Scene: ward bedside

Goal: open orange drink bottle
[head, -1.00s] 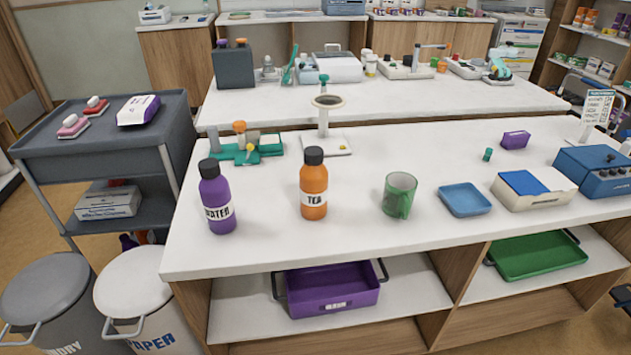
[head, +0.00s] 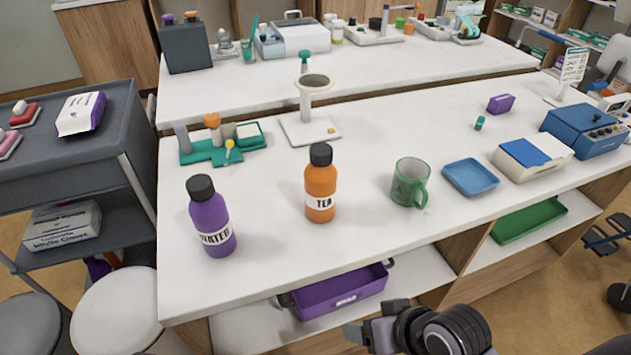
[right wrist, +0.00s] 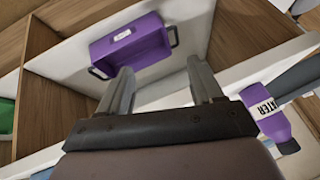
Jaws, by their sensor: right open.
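The orange bottle (head: 320,184), labelled TEA, stands upright on the white counter with its black cap (head: 321,154) on. A purple bottle (head: 211,217) with a black cap stands to its left; in the right wrist view the purple bottle (right wrist: 268,115) shows at the right edge. My right gripper (head: 372,335) is low in front of the counter, below the counter top and apart from the orange bottle. In the right wrist view its two fingers (right wrist: 160,85) are spread with nothing between them. My left gripper is not in view.
A green mug (head: 409,183) and a blue tray (head: 470,177) stand right of the orange bottle. A stand with a ring (head: 312,82) is behind it. A purple bin (head: 340,292) sits on the shelf below. The counter in front of the bottles is clear.

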